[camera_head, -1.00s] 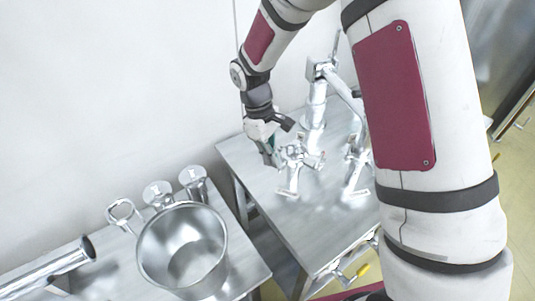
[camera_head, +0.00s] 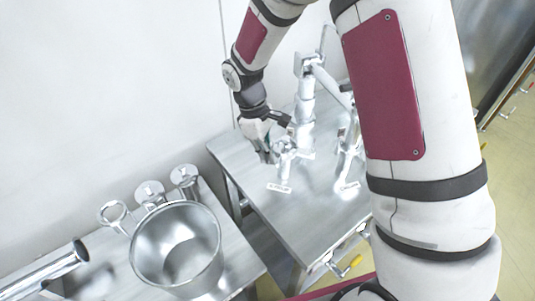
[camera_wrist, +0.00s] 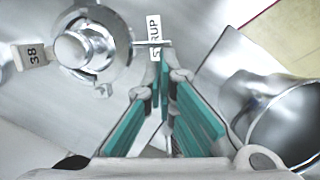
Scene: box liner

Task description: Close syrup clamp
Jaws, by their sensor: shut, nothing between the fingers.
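The syrup fitting is a shiny metal assembly (camera_head: 287,152) on the metal table in the head view. In the wrist view, a white SYRUP label (camera_wrist: 154,35) lies just beyond my fingertips. Left of it is a round metal clamp (camera_wrist: 95,48) with a central knob, and a tag reading 38 (camera_wrist: 32,55) at its left. My gripper (camera_head: 267,158) is at the left side of the fitting, very close to it. Its green-padded fingers (camera_wrist: 164,72) are shut and empty, near the clamp's right side. I cannot tell whether they touch it or how the clamp's latch stands.
A second metal fitting (camera_head: 347,160) stands to the right, and a tall metal pipe stand (camera_head: 304,95) behind. A steel pot (camera_head: 176,245) sits on the lower left table, also at right in the wrist view (camera_wrist: 290,120). The wall is close behind.

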